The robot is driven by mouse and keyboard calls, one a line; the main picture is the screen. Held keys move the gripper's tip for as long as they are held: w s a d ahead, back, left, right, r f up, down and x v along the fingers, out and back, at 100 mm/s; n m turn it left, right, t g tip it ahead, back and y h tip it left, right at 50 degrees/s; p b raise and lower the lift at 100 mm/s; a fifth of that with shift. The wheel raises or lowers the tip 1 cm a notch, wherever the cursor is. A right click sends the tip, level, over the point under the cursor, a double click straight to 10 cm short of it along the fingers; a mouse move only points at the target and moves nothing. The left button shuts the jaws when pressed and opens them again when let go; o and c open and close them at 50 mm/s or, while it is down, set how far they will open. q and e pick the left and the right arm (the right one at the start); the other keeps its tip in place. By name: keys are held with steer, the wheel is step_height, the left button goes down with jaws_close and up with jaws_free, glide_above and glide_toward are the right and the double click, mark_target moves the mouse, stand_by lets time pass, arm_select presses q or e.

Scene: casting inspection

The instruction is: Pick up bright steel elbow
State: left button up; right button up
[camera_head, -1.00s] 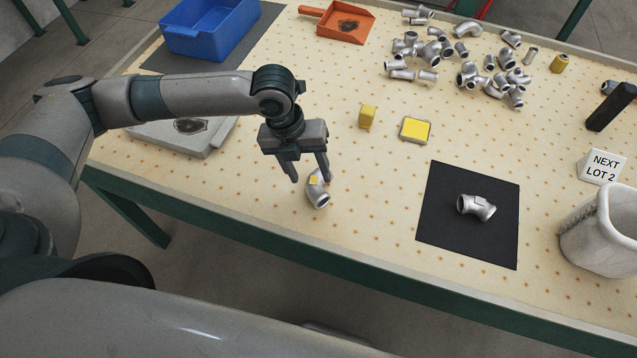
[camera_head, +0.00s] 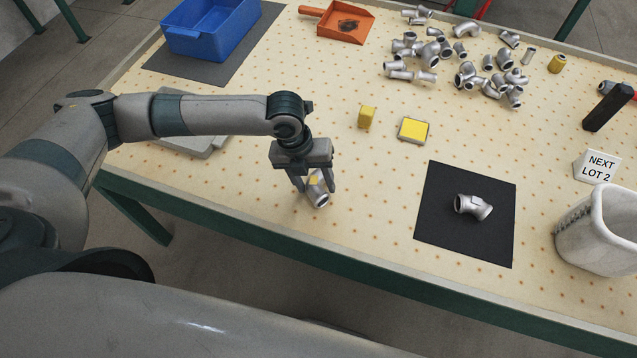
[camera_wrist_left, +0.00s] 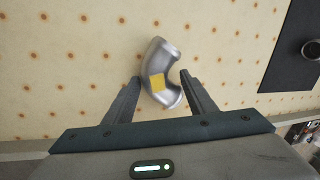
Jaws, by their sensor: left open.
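A bright steel elbow (camera_head: 318,192) with a yellow square mark lies on the dotted table near its front edge. My left gripper (camera_head: 315,192) is over it, pointing down. In the left wrist view the elbow (camera_wrist_left: 161,72) shows between the two open fingers of the left gripper (camera_wrist_left: 160,80), its lower end between the tips and its upper end beyond them. A small gap shows at the right finger; the left fingertip is very close to the elbow, and I cannot tell if it touches. My right gripper is not in view.
Several steel fittings (camera_head: 465,75) lie in a heap at the back. A yellow block (camera_head: 367,117) and a yellow-topped pad (camera_head: 413,130) stand mid-table. A white bin (camera_head: 598,235) and a lot sign (camera_head: 597,166) are at the right. A blue bin (camera_head: 208,30) is back left.

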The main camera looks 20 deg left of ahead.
mark_target(319, 182)
arm_select(q)
steer(key=c, duration=1.2)
jaws_close()
steer(key=shift+w+r, duration=0.1)
steer(key=shift+r, duration=0.4)
steer(key=v, duration=0.1)
steer(key=b+v, duration=0.1)
steer(key=v, duration=0.1)
steer(key=shift+w+d+r+b, duration=0.1)
steer(key=shift+d+r+b, duration=0.05)
steer(key=shift+d+b, duration=0.15)
steer(key=d+r+b, duration=0.2)
steer(key=d+r, duration=0.5)
steer(key=d, duration=0.4)
steer(key=shift+d+b, duration=0.35)
steer(key=shift+d, duration=0.05)
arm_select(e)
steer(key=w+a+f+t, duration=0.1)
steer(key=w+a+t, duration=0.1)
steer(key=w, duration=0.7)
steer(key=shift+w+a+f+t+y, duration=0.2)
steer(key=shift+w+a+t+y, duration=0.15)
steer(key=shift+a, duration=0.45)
